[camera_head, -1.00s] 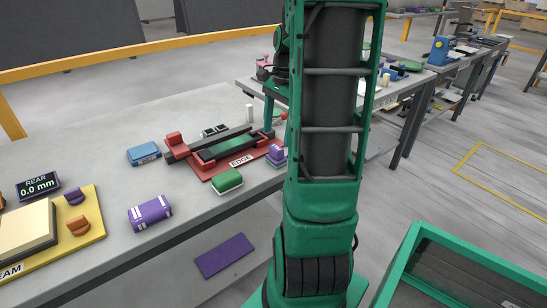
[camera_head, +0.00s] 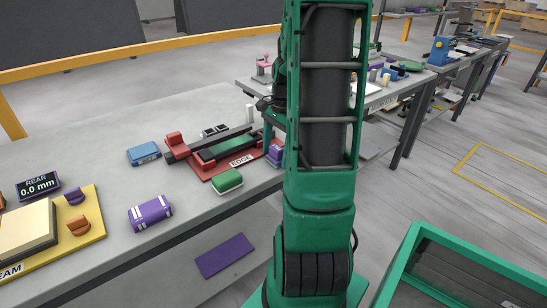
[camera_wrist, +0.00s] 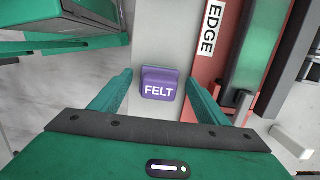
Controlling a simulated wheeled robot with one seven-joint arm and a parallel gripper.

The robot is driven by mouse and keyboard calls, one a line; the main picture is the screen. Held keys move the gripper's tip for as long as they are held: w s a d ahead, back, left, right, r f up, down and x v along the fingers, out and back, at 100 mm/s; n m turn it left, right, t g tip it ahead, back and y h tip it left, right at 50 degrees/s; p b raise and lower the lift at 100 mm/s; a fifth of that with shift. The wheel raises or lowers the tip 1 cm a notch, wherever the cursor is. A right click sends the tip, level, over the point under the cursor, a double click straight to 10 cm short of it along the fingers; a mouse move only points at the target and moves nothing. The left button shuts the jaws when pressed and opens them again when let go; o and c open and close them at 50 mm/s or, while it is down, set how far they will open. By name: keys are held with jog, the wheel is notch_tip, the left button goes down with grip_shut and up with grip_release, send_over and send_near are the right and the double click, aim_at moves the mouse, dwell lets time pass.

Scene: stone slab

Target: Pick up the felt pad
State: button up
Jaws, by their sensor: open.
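The felt pad (camera_wrist: 159,84) is a small purple block marked FELT in white. In the wrist view it sits on the grey slab, beside the red plate marked EDGE. In the head view the felt pad (camera_head: 275,156) is at the slab's right end, partly behind my arm. My gripper (camera_wrist: 159,77) is open, with one green finger to the left of the pad and one to the right. I see a gap on both sides and nothing held. The height of the fingers above the pad is hard to tell.
The red EDGE plate (camera_head: 216,172) carries a dark bar and green block close to the pad. A green block (camera_head: 228,181), a blue block (camera_head: 144,154) and a purple striped block (camera_head: 150,213) lie on the slab. A green-rimmed bin (camera_head: 405,262) stands at lower right.

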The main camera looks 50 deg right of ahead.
aim_at(273, 148)
jog(key=c, duration=1.3)
jog(key=shift+r, duration=0.1)
jog(key=shift+r, duration=0.4)
jog(key=r, duration=0.3)
jog(key=shift+w+a+r, duration=0.1)
jog(key=shift+a+r, duration=0.3)
jog(key=a+r, duration=0.6)
jog(key=a, duration=0.4)
jog(key=shift+a+r, duration=0.15)
jog(key=shift+a, duration=0.25)
jog(key=shift+o, duration=1.4)
